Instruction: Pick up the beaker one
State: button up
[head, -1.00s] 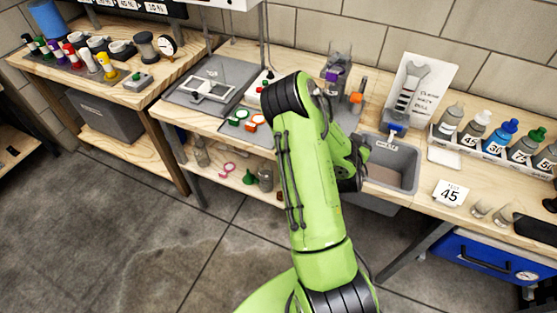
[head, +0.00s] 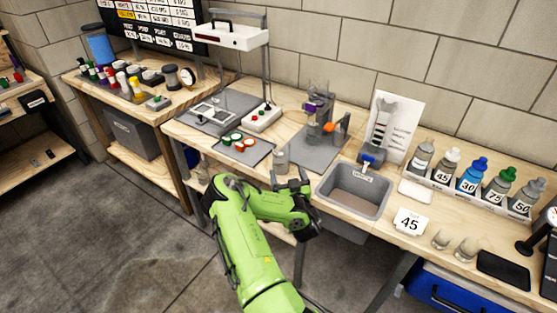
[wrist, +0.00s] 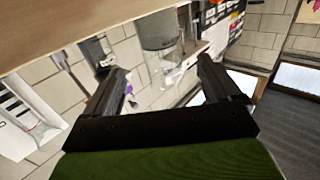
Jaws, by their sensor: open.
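A small greyish, partly clear container (head: 281,161), which looks like a beaker, stands upright near the bench's front edge, left of the grey bin. My gripper (head: 290,181) is open and empty just in front of it. In the wrist view the bench shows at the top, and a grey and clear vessel (wrist: 158,32) lies beyond and between the open fingers of my gripper (wrist: 155,72), apart from them. Two small clear cups (head: 440,240) stand at the bench's right front. I cannot read a number on any of these vessels.
The grey bin (head: 328,196) is just right of my gripper. A dark tray (head: 240,158) with red and green rings lies to the left. A stand with a clear vessel (head: 318,98) is behind. Numbered bottles (head: 470,181) line the right back.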

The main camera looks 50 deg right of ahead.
aim_at(283, 164)
jog(key=b+x, duration=0.1)
jog(key=x, duration=0.1)
jog(key=b+x, duration=0.2)
jog(key=x, duration=0.1)
jog(key=f+b+x, duration=0.1)
jog(key=x, duration=0.2)
jog(key=shift+w+b, duration=0.15)
jog(key=shift+b, duration=0.25)
jog(key=shift+w+d+r, duration=0.15)
jog(key=shift+w+d, duration=0.15)
jog(key=shift+w, duration=0.05)
jog(key=c, duration=1.2)
jog(key=shift+r, duration=0.15)
